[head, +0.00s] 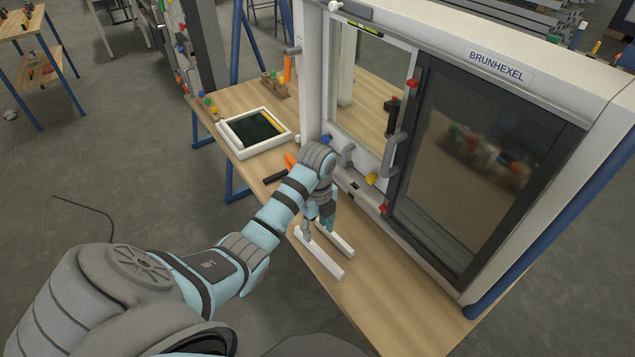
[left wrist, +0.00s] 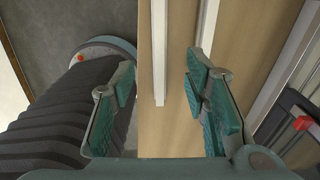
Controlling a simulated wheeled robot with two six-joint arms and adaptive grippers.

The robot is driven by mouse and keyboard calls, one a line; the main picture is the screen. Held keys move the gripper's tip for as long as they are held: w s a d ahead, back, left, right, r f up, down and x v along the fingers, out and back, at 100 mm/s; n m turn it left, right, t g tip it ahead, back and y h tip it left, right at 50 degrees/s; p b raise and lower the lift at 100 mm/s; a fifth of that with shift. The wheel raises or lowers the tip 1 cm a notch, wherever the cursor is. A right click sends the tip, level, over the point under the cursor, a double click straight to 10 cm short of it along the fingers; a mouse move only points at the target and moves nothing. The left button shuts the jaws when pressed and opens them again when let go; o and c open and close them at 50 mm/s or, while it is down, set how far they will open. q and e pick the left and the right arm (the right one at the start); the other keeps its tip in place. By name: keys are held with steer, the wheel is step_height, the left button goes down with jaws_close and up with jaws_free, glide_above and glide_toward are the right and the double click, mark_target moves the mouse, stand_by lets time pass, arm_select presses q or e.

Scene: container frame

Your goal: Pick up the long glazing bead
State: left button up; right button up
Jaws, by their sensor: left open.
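Two white glazing beads lie roughly parallel on the wooden table in front of the window frame. The front bead (head: 322,257) looks the longer; the back bead (head: 338,240) lies nearer the frame. My left gripper (head: 317,225) is open, pointing down over the beads' far-left ends, and hides part of them. In the left wrist view, the front bead (left wrist: 159,50) shows between the open fingers (left wrist: 165,92), with its near end visible. The back bead (left wrist: 208,25) runs behind the right finger. Nothing is gripped. My right gripper is not in view.
The window frame (head: 604,62) with its dark sash (head: 480,150) stands upright close behind the beads. A white tray (head: 226,148) and a black-and-orange tool (head: 275,177) lie to the left. The table's front edge is close; bare table (head: 400,305) lies to the right.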

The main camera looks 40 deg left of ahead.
mark_target(318, 249)
arm_select(q)
steer(key=f, duration=0.6)
steer(key=f+b, duration=0.1)
steer(key=f, duration=0.2)
steer(key=shift+s+d+f, duration=0.1)
steer(key=shift+s+d, duration=0.05)
steer(key=shift+d, duration=0.15)
steer(key=shift+c, duration=0.6)
jaws_close()
